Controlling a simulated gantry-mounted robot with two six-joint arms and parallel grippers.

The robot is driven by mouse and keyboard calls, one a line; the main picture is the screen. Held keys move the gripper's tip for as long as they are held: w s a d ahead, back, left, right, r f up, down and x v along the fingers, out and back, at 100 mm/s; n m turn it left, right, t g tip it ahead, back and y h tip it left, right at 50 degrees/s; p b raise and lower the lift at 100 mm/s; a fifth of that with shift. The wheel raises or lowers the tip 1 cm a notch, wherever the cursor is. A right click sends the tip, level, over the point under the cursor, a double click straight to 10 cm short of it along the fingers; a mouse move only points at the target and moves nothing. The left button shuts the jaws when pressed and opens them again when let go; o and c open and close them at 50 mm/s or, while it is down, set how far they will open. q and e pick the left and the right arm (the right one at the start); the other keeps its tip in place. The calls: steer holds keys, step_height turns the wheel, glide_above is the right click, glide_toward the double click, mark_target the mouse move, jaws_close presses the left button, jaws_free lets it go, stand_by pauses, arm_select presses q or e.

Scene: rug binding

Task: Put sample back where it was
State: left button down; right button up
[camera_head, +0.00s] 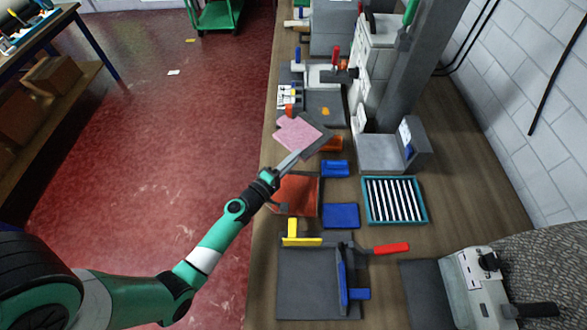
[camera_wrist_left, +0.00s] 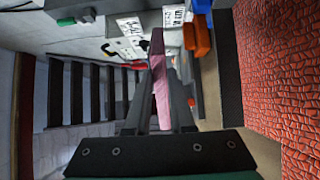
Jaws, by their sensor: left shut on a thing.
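My left gripper (camera_head: 291,160) reaches over the bench from the left and is shut on a flat pink sample (camera_head: 298,133). The sample has a dark grey border or backing along its right side. It is held up above the bench, tilted in the head view. In the left wrist view the sample (camera_wrist_left: 161,92) shows nearly edge-on as a pink strip between the two dark fingers of the gripper (camera_wrist_left: 160,110). What lies directly under the sample is hidden. My right gripper is not in view.
A red-orange mat (camera_head: 297,190), blue trays (camera_head: 341,215) (camera_head: 335,168) and a teal-rimmed tray with black and white strips (camera_head: 426,211) lie nearby. A grey machine (camera_head: 384,150) stands to the right. A dark cutting board (camera_head: 303,292) with yellow and blue fittings is nearer.

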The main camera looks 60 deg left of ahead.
arm_select(q)
steer(key=f+b, duration=0.3)
steer(key=f, duration=0.1)
steer(key=shift+w+a+b, duration=0.25)
steer(key=shift+a+b, duration=0.1)
steer(key=shift+f+b, duration=0.4)
steer(key=c, duration=0.8)
jaws_free()
steer(key=shift+r, duration=0.1)
